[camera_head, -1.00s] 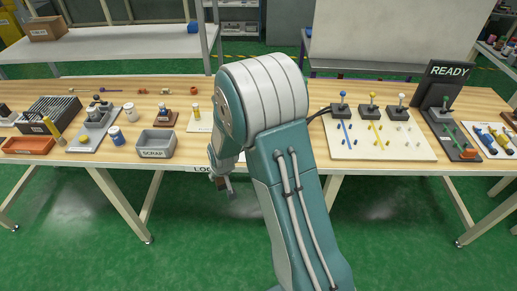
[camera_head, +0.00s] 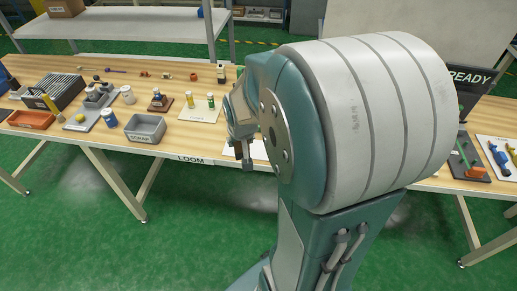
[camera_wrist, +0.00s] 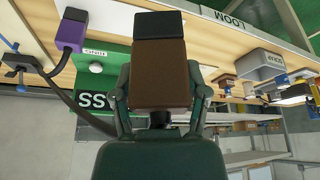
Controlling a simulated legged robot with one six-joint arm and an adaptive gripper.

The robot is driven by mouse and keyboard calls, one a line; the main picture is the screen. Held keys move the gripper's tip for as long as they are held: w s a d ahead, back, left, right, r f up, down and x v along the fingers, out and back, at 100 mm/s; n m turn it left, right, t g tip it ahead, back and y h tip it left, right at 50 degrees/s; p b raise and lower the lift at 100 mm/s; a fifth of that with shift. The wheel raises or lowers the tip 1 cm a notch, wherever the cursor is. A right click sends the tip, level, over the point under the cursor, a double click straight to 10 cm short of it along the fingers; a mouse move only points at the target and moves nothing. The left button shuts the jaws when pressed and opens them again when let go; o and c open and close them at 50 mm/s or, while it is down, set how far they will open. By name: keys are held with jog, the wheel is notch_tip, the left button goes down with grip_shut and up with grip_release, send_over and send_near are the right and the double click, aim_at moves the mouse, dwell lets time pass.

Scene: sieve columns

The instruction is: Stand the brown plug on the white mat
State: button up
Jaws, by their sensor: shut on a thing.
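The brown plug (camera_wrist: 160,78) fills the middle of the wrist view, a brown block with a black end. My gripper (camera_wrist: 160,98) is shut on it, with one finger on each side. In the head view my gripper (camera_head: 245,160) hangs at the front edge of the table, left of my large arm joint. A white sheet, probably the white mat (camera_head: 259,151), shows just behind and right of the gripper. It is partly hidden by my arm. The plug is too small and shaded to make out clearly in the head view.
The wooden table carries a grey scrap bin (camera_head: 146,128), a cream plate (camera_head: 199,115) with yellow and green posts, and an orange tray (camera_head: 31,119). A purple plug (camera_wrist: 72,32) on a dark cable shows in the wrist view. My arm hides much of the table's right half.

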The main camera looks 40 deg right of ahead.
jog(key=w+d+f, duration=0.2)
jog(key=d+f, duration=0.1)
jog(key=d, duration=0.1)
jog(key=w+d+f, duration=0.2)
jog(key=d+f, duration=0.1)
jog(key=d, duration=0.1)
jog(key=w+d+f, duration=0.2)
jog(key=d+f, duration=0.1)
jog(key=shift+w+d, duration=0.35)
jog(key=shift+d, duration=0.05)
jog(key=shift+w+d+f, duration=0.1)
jog(key=shift+d+f, duration=0.1)
jog(key=shift+f, duration=0.05)
jog(key=f, duration=0.2)
jog(key=d+f, duration=0.1)
jog(key=shift+w+f, duration=0.1)
jog(key=shift+f, duration=0.3)
jog(key=shift+a+r, duration=0.1)
jog(key=shift+a, duration=0.05)
jog(key=o, duration=1.3)
jog(key=shift+c, duration=0.2)
